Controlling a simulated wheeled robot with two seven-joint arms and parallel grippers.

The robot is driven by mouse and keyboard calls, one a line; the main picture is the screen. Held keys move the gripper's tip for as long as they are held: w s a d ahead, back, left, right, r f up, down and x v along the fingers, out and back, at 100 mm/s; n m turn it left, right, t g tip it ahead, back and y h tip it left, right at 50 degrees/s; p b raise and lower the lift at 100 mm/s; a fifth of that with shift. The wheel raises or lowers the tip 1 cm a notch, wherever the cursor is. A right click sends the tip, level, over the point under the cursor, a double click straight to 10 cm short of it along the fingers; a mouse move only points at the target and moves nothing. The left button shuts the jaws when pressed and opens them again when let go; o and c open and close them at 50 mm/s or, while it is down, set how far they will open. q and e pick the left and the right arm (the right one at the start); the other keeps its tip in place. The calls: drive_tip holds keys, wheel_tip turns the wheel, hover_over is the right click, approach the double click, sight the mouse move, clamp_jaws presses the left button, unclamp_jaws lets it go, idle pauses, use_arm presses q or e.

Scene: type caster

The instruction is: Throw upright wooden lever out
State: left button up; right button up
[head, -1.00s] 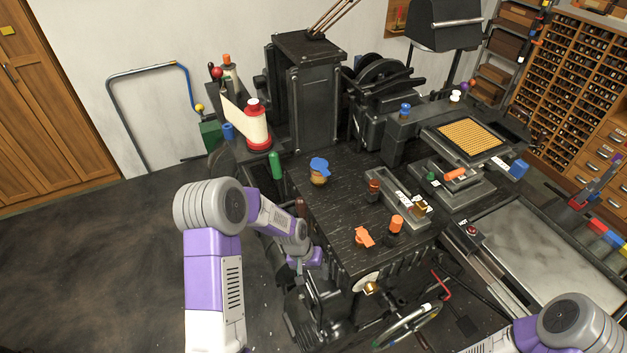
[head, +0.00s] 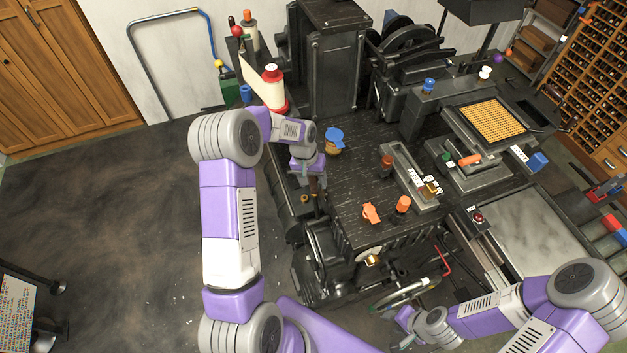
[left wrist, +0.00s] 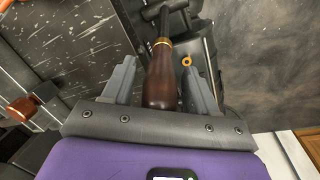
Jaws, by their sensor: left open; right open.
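The wooden lever handle (left wrist: 161,85), dark brown with a brass ring on a black stem, stands between the two fingers of my left gripper (left wrist: 160,72) in the left wrist view. The fingers are open, one on each side, with a small gap visible. In the head view my left gripper (head: 312,172) is at the left side of the black machine, and a bit of the brown lever (head: 314,187) shows just below it. My right gripper (head: 402,318) is open and empty at the machine's front, low in the head view.
The black machine table (head: 350,195) holds a blue-capped jar (head: 334,140), an orange clip (head: 371,213) and an orange-capped bottle (head: 403,204). A red-and-white spool (head: 274,88) stands behind my left arm. Open dark floor (head: 110,210) lies to the left.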

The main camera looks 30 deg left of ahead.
use_arm(q)
drive_tip(key=shift+d+f, duration=0.1)
drive_tip(key=shift+f, duration=0.25)
clamp_jaws()
